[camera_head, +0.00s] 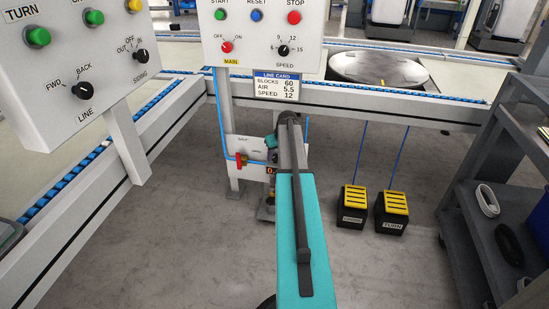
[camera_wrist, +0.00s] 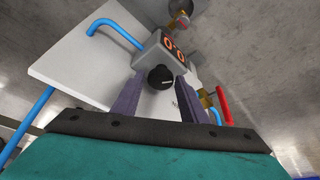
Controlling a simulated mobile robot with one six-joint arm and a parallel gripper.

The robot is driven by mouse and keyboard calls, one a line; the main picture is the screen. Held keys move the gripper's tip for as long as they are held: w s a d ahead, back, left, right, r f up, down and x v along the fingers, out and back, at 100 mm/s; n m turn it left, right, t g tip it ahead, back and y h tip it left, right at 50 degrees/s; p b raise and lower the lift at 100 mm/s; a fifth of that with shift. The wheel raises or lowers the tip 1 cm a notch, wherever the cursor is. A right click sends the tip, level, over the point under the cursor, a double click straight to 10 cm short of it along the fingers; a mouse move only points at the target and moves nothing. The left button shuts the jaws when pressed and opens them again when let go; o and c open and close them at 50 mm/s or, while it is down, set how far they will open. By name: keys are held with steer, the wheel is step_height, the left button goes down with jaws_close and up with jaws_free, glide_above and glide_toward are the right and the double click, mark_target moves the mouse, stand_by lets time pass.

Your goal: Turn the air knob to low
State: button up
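The air knob appears as a black round knob (camera_wrist: 160,77) in the wrist view, on a pale panel below a red digital display (camera_wrist: 173,46) that reads like "0.0". My gripper (camera_wrist: 155,85) is open, with one purple-grey finger on each side of the knob. I cannot tell whether the fingers touch it. In the head view my teal arm reaches to the small white air panel (camera_head: 243,150) and hides the knob and most of the gripper. A red valve handle (camera_head: 241,160) shows left of the arm, and at the right in the wrist view (camera_wrist: 223,104).
Above the air panel hangs a control box (camera_head: 262,36) with a line card (camera_head: 276,86). Another control box (camera_head: 70,60) stands at left. Two yellow-black pedals (camera_head: 352,206) (camera_head: 392,212) lie on the floor. A dark shelf (camera_head: 490,180) is at right. Blue tubes run beside the air panel.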

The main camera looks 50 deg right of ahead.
steer(key=c, duration=0.7)
steer(key=shift+a, duration=0.6)
steer(key=shift+w+d+r, duration=0.1)
steer(key=shift+d, duration=0.4)
steer(key=shift+c, duration=0.2)
steer(key=shift+w+d, duration=0.1)
steer(key=o, duration=0.7)
steer(key=shift+o, duration=0.2)
steer(key=p+v, duration=0.5)
steer(key=v, duration=0.9)
